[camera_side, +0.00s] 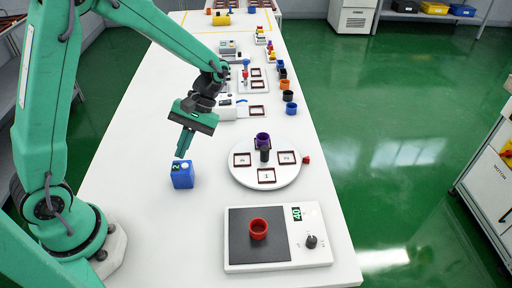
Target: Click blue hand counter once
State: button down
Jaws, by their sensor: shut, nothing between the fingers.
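The blue hand counter (183,180) stands on the white table. It is a small blue box with a dark display reading what looks like "2" and a pale button on its top. My gripper (181,155) is shut and empty, pointing down just above the top of the counter. A small gap seems to show between the fingertips and the counter, but I cannot tell for sure whether they touch.
A white round turntable (240,178) with framed cards and a purple pot (263,139) is to the right. A scale (318,252) with a red pot (258,229) stands in front. Several pots line the right edge. The table left of the counter is clear.

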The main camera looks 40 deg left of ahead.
aim_at(186, 163)
jog(key=shift+f, duration=0.75)
jog(key=shift+f, duration=0.8)
dwell(2.5)
jog(key=shift+r, duration=0.8)
jog(key=shift+r, duration=0.15)
dwell(0.3)
jog(key=shift+r, duration=2.4)
jog(key=shift+r, duration=0.1)
